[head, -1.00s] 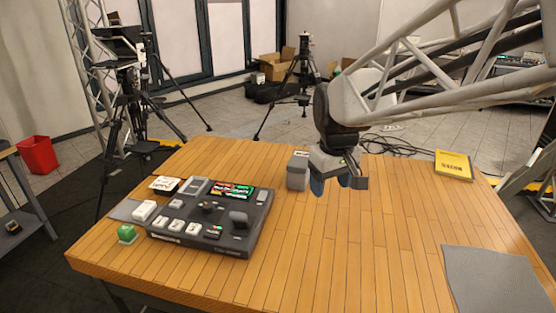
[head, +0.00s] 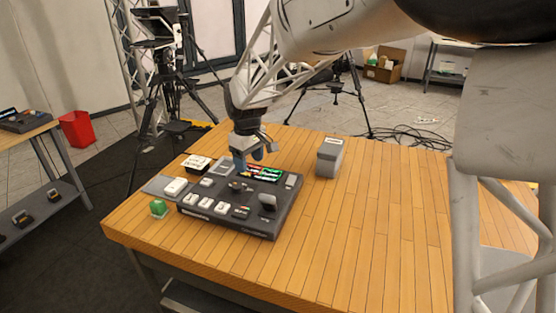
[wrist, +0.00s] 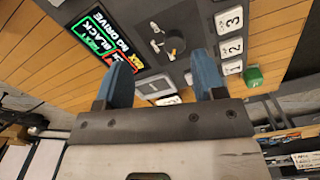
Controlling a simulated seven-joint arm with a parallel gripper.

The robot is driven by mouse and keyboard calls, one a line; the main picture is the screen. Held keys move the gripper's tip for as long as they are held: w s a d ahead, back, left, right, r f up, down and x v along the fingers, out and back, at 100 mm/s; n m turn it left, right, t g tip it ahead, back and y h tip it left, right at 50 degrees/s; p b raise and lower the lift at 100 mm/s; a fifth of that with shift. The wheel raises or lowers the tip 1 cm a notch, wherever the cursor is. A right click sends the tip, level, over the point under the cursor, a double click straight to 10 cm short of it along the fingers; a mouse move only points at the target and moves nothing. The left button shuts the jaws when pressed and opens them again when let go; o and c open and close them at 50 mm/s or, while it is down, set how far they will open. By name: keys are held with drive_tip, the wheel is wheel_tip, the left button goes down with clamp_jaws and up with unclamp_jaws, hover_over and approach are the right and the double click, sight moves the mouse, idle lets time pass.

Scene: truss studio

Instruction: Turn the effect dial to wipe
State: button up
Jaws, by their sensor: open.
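The dark switcher console (head: 262,222) lies on the wooden table. A small dark round knob (head: 236,186), likely the effect dial, stands near its middle, left of a larger grey lever (head: 267,200). In the wrist view, a round dial-like control with pale marks (wrist: 165,42) shows beyond the fingertips. Its labels are too small to read, so I cannot tell its setting. My gripper (head: 248,162) is above the back part of the console. In the wrist view its blue fingers (wrist: 161,75) are spread wide with nothing between them.
A lit screen (head: 265,174) and white numbered buttons (wrist: 231,46) are on the console. A green block (head: 158,208) sits at its left. A grey box (head: 329,158) stands to the right. The table's right part is clear.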

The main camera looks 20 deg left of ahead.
drive_tip(key=n, duration=0.1)
hover_over(237, 185)
drive_tip(key=shift+f, duration=0.9)
drive_tip(key=shift+f, duration=0.1)
drive_tip(key=shift+f, duration=3.8)
drive_tip(key=c, duration=0.9)
